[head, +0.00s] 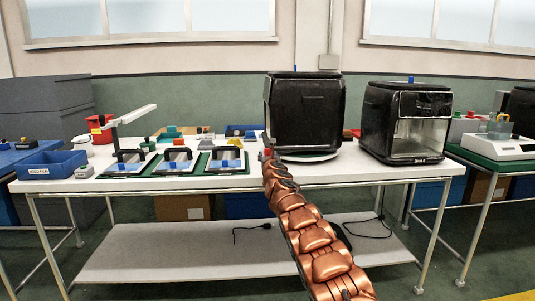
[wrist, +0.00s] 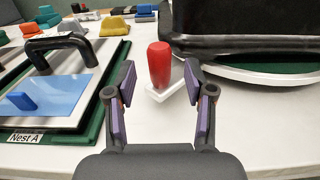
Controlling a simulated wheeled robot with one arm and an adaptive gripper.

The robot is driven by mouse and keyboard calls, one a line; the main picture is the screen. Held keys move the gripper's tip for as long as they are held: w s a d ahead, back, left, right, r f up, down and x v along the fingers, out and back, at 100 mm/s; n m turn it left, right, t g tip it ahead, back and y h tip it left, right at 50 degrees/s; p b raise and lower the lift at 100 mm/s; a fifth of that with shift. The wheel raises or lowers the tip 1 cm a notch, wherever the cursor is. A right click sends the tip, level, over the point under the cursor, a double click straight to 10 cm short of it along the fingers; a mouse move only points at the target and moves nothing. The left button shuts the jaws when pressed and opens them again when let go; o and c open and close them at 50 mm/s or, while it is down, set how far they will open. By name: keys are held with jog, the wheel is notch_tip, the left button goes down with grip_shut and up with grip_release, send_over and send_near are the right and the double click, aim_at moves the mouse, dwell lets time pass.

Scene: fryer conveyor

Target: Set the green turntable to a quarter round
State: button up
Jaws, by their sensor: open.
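The turntable (wrist: 262,77) shows in the wrist view as a round plate with a pale rim and a green top. Its white edge (head: 309,158) also shows in the head view, under a black fryer (head: 304,110). An upright red handle (wrist: 159,64) stands on a short white bar (wrist: 166,93) beside the plate. Whether the bar joins the plate is hidden behind a finger. My gripper (wrist: 158,97) is open, with the handle ahead and between its fingers, apart from both.
Left of my gripper is the Nest A board (wrist: 52,95) with a black handle and blue block. A second fryer (head: 405,120) stands to the right on the white table (head: 350,172). A blue bin (head: 52,164) sits at the left end. Small coloured parts line the back.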

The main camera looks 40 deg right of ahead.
aim_at(268, 154)
jog(key=shift+w+d+f+p, duration=0.1)
jog(key=shift+w+d+p, duration=0.25)
jog(key=shift+w, duration=0.25)
jog(key=shift+w+d+r+p, duration=0.2)
jog(key=shift+w+p, duration=0.1)
jog(key=shift+p, duration=0.05)
jog(key=shift+w+d+p, duration=0.25)
jog(key=shift+w+p, duration=0.05)
jog(key=shift+w, duration=0.05)
jog(key=shift+w+d+f+p, duration=0.15)
jog(key=shift+w+d+p, duration=0.15)
jog(key=shift+p, duration=0.05)
jog(key=shift+c, duration=0.4)
jog(key=shift+f, duration=0.1)
grip_shut()
